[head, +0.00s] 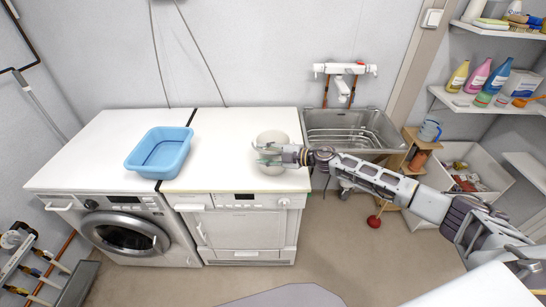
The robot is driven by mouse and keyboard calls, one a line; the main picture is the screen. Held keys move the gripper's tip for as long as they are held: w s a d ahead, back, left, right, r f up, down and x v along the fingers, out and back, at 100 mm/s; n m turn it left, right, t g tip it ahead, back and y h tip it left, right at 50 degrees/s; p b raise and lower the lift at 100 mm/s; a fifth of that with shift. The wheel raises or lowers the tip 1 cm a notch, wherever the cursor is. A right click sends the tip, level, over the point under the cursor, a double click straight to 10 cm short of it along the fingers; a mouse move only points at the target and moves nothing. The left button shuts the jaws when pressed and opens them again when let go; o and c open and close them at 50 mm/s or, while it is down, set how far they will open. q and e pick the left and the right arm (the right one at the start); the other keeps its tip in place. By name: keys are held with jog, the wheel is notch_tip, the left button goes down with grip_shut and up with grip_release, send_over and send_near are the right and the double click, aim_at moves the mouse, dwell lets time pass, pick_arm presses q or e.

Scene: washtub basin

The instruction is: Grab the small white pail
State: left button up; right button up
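The small white pail (273,138) stands upright on the white top of the right-hand machine, near its right edge. My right gripper (262,154) reaches in from the right, and its fingers overlap the pail's front in the picture. The two fingers are spread apart, with a gap between them. The gripper hides part of the pail, and I cannot tell whether the fingers touch it. My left gripper is not in view.
A blue basin (160,150) sits left of the pail, across the seam between the machines. A metal sink (350,130) is to the right, under a white tap (345,70). Shelves with bottles (498,75) stand far right. The counter between basin and pail is clear.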

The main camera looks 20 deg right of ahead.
jog(key=shift+s+f, duration=0.15)
grip_shut()
jog(key=shift+w, duration=0.2)
jog(key=shift+r, duration=0.2)
notch_tip(320, 180, up, 10)
jog(key=p, duration=0.1)
dwell(0.8)
dwell(0.5)
